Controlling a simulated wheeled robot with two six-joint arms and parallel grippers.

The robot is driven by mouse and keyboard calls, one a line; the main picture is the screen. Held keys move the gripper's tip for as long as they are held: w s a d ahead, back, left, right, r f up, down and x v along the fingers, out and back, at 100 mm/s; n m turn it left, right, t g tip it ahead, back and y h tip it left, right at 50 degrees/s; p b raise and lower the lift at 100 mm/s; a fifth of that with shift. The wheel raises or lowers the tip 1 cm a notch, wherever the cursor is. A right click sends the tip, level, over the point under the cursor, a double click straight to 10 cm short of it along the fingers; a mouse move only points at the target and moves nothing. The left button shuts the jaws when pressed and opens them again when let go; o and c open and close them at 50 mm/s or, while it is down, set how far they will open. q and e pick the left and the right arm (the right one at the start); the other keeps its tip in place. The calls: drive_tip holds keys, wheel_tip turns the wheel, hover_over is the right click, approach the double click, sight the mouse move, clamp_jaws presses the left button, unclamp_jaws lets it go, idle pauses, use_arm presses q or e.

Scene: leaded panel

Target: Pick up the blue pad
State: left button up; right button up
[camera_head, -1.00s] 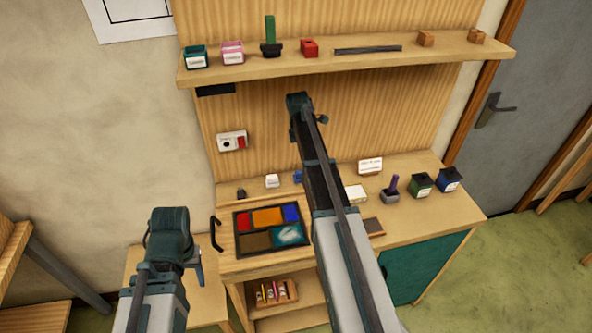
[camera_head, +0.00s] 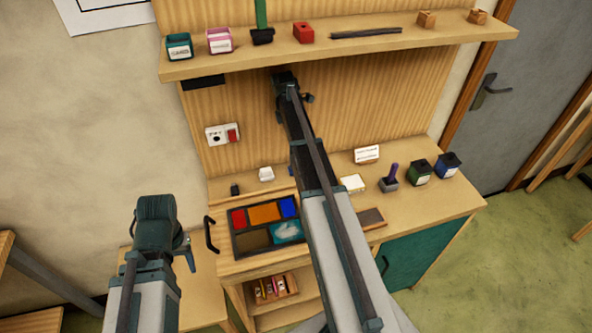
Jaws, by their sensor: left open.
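A small blue thing (camera_head: 291,170), perhaps the blue pad, stands at the back of the workbench, mostly hidden behind my right arm. A blue pane (camera_head: 288,207) also shows in the dark-framed panel (camera_head: 232,237) on the bench. My left gripper (camera_head: 190,258) is open and empty, left of the bench and well apart from the blue thing. My right arm rises across the middle of the view, past the bench toward the back board.
The upper shelf (camera_head: 370,53) holds small boxes and a dark bar. A white block (camera_head: 266,174), a green box (camera_head: 419,172) and a blue box (camera_head: 446,165) stand on the bench. A black handle (camera_head: 211,235) sticks up at its left edge. A grey door (camera_head: 520,110) is at the right.

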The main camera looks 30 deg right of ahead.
drive_tip(key=f+b, duration=0.4)
drive_tip(key=f, duration=0.1)
drive_tip(key=d+f+b, duration=0.1)
drive_tip(key=f+b, duration=0.1)
drive_tip(key=shift+s+f, duration=0.1)
drive_tip(key=shift+f, duration=0.1)
drive_tip(key=f+b, duration=0.1)
drive_tip(key=b, duration=0.1)
drive_tip(key=f+b, duration=0.3)
drive_tip(key=f, duration=0.1)
drive_tip(key=shift+s+d+f+b, duration=0.15)
drive_tip(key=shift+s+b, duration=0.1)
drive_tip(key=shift+b, duration=0.15)
clamp_jaws()
